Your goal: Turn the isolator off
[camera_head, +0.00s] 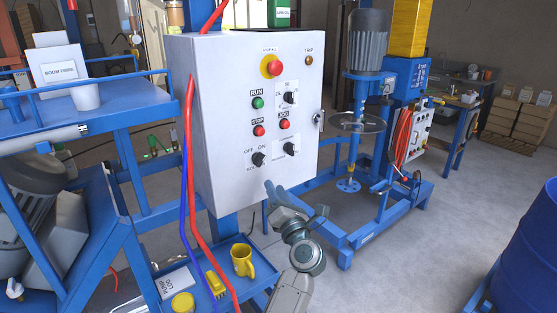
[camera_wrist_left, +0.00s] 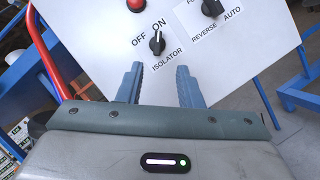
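The isolator switch (camera_head: 258,159) is a black rotary knob low on the left of the white control box's front, under the labels OFF and ON. In the left wrist view the isolator knob (camera_wrist_left: 157,43) is near the top middle, and its pointer appears turned toward ON. My left gripper (camera_head: 296,200) is below and to the right of the knob in the head view. In the wrist view my left gripper (camera_wrist_left: 160,70) has its two blue-grey fingers apart with nothing between them. The knob appears beyond the fingertips, apart from them. My right gripper is not visible.
The control box (camera_head: 208,110) also carries a red emergency stop (camera_head: 272,66), several buttons and a forward/reverse knob (camera_head: 290,149). Red and blue cables hang along its left side. A blue tray (camera_head: 262,272) with a yellow mug (camera_head: 243,261) is below. The mixer stands behind right.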

